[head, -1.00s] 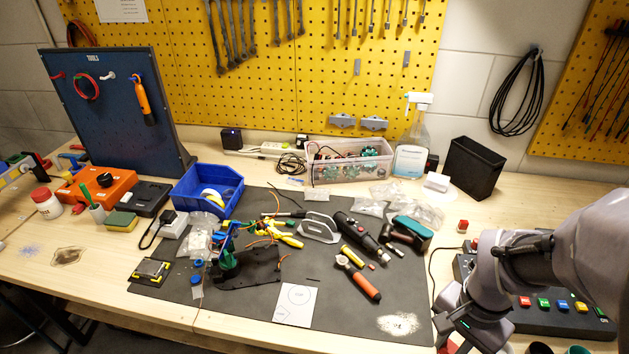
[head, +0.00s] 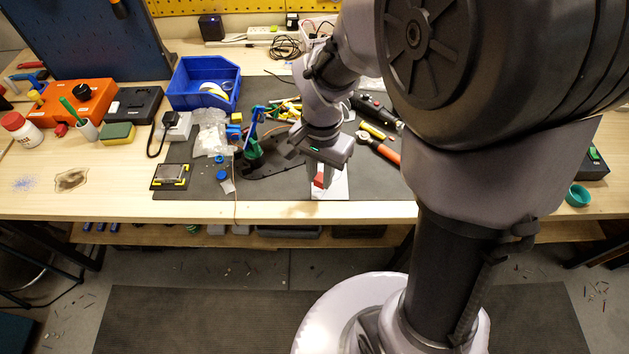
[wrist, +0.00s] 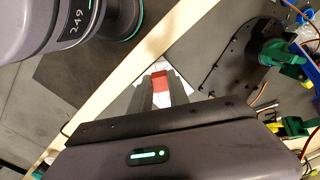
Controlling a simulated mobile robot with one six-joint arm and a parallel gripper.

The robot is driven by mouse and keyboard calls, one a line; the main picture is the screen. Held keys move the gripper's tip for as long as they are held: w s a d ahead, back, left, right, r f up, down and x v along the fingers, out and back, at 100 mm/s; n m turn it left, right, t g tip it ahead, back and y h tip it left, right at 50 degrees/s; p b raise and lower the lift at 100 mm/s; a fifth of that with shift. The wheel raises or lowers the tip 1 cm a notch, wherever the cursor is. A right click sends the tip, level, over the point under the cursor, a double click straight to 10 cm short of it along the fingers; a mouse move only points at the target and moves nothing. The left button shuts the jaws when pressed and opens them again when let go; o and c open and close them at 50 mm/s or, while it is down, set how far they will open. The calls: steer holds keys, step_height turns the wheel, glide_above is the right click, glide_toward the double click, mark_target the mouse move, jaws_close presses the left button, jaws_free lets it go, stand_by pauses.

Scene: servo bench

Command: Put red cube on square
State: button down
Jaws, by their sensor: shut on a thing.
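The red cube (head: 318,181) is between the fingers of my gripper (head: 322,184), which is shut on it. In the head view the gripper points down over the white paper (head: 341,188) near the bench's front edge. The wrist view shows the red cube (wrist: 161,79) at the fingertips, with parts of the white paper (wrist: 183,86) around it. The gripper and cube cover much of the paper, and I cannot make out the drawn square now. I cannot tell whether the cube touches the paper.
A black plate with a green-and-blue part (head: 254,150) lies close left of the gripper. An orange-handled tool (head: 380,150) lies to its right. A blue bin (head: 204,83) stands further back. The dark mat (head: 200,182) has bare room at the front left.

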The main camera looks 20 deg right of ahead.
mark_target(316, 178)
steer(key=shift+w+a+f, duration=0.2)
steer(key=shift+a+f, duration=0.05)
steer(key=shift+a, duration=0.05)
steer(key=shift+f+b, duration=1)
steer(key=shift+f, duration=0.5)
steer(key=shift+f, duration=0.15)
steer(key=c, duration=1.3)
jaws_free()
steer(key=shift+o, duration=0.2)
